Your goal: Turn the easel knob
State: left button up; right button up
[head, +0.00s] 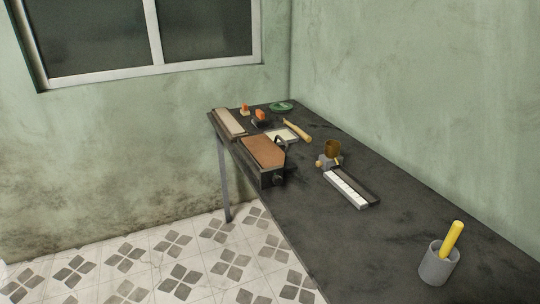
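A dark box with a brown slanted top (262,150) sits at the table's left edge in the head view; it looks like the easel. A small grey round piece (278,180) on its near end may be the knob, but it is too small to tell its shape or turn. A thin dark curved piece (282,143) rises at the box's right side. Neither of my grippers shows in the head view.
The dark table (350,240) runs along the right wall. A grey cup with a yellow stick (437,268) stands near right. A white-keyed strip (345,189), a brown cylinder (333,148) and a wooden stick (297,130) lie beyond. The near tabletop is mostly clear.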

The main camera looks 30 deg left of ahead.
aim_at(277, 180)
jog(key=u, duration=1.1)
jog(key=j+u, duration=0.1)
jog(key=j, duration=0.65)
jog(key=i, duration=0.05)
